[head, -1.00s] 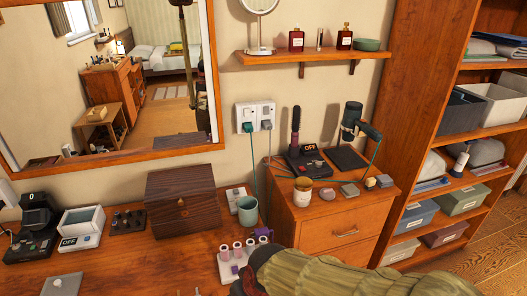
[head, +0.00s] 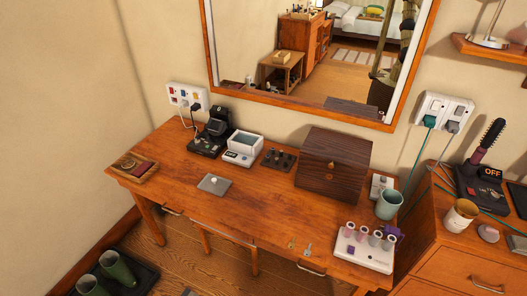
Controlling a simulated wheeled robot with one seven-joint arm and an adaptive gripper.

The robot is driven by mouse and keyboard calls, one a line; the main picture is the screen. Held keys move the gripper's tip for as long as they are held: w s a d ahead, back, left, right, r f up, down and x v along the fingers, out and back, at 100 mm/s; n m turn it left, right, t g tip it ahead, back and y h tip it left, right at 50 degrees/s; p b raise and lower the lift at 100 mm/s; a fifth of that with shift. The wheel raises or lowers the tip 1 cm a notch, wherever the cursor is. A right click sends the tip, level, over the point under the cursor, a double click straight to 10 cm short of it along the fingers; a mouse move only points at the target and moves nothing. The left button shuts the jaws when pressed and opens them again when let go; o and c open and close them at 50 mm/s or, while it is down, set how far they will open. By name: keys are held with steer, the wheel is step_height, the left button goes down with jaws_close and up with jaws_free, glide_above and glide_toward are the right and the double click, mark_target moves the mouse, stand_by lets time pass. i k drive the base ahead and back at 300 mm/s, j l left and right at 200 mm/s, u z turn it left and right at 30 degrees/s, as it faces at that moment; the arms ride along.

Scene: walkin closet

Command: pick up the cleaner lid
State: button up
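A small flat grey plate with a knob-like spot in its middle (head: 214,184), which looks like the cleaner lid, lies flat on the wooden table (head: 185,215), near its front edge. Behind it and to the right stands a white box with an open basin on top (head: 243,148), which looks like the cleaner. The lid is apart from the box, with bare wood around it. My gripper is not in view, so I cannot see its state.
A black device (head: 211,135) stands left of the cleaner, and a black tray (head: 279,158) right of it. A dark wooden box (head: 333,160), a green cup (head: 389,204) and a white spool rack (head: 362,250) stand farther right. A small wooden tray (head: 133,166) lies left.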

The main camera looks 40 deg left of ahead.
mark_target(212, 183)
steer(key=u, duration=2.05)
steer(key=j, duration=0.1)
